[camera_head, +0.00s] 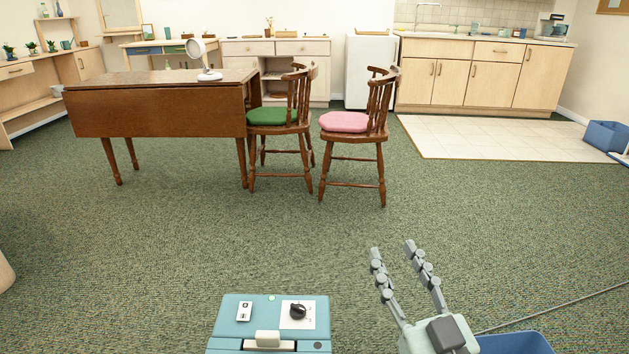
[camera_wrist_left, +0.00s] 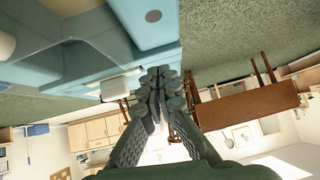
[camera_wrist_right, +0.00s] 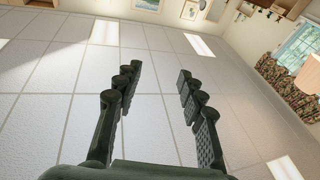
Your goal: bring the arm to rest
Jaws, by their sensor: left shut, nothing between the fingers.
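My right gripper (camera_head: 392,252) is at the lower right of the head view, fingers pointing up and apart, with nothing between them. In the right wrist view (camera_wrist_right: 156,75) its fingers are parted and empty, with the ceiling behind them. My left gripper is outside the head view. In the left wrist view (camera_wrist_left: 160,78) its fingertips meet, with nothing seen between them. That view looks upside down, with my own blue body parts at its upper left.
A brown drop-leaf table (camera_head: 155,108) with a white lamp (camera_head: 208,75) stands at the back left. Two chairs have a green cushion (camera_head: 273,116) and a pink cushion (camera_head: 344,122). A blue bin (camera_head: 606,136) is at the right. Green carpet (camera_head: 210,225) lies clear in between.

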